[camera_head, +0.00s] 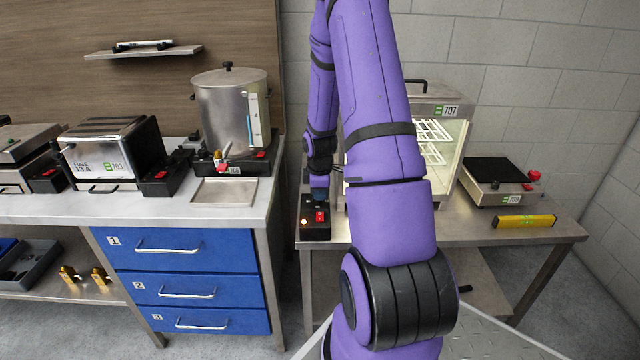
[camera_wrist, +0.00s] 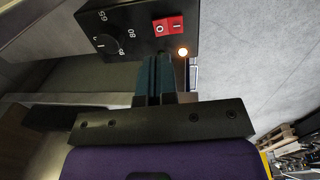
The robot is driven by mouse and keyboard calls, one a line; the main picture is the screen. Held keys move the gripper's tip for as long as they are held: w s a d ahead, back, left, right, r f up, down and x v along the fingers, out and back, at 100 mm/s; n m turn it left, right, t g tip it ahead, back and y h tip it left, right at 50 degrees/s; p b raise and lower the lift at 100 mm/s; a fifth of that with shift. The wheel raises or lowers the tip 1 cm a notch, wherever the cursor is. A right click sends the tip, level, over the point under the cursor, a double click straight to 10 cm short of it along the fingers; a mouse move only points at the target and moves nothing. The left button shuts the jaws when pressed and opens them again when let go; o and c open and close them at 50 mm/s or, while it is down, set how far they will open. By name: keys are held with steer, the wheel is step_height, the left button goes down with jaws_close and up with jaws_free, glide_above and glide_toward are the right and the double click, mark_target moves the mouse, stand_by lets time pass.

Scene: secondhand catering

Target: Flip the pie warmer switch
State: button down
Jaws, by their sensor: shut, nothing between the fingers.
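The pie warmer (camera_head: 437,106) is a glass-sided metal cabinet labelled 707, partly behind my arm; its inside is lit. Its black control box (camera_head: 315,232) stands at the left end of the steel table. The red rocker switch (camera_head: 320,216) is on that box; in the wrist view the switch (camera_wrist: 168,25) shows O and I marks. A small indicator lamp (camera_wrist: 183,51) beside it glows. My gripper (camera_wrist: 155,60) is shut and empty, its fingertips close to the box near the switch. I cannot tell whether they touch it. In the head view, my gripper (camera_head: 319,194) is just behind the switch.
A temperature dial (camera_wrist: 107,43) is on the same box. A scale-like appliance (camera_head: 497,182) and a yellow spirit level (camera_head: 524,221) lie on the table's right. The left counter holds an urn (camera_head: 230,110) and a toaster (camera_head: 105,155). A gap separates counter and table.

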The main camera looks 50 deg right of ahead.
mark_target(320, 215)
steer(key=shift+w+d+f, duration=0.15)
steer(key=shift+f, duration=1.5)
steer(key=shift+w+d+f, duration=0.1)
steer(key=shift+d+f, duration=0.05)
steer(key=shift+f, duration=1.5)
steer(key=shift+f, duration=0.2)
steer(key=shift+f+g+y, duration=0.15)
steer(key=shift+g+y, duration=0.25)
steer(key=shift+s+a, duration=0.15)
steer(key=shift+s, duration=0.05)
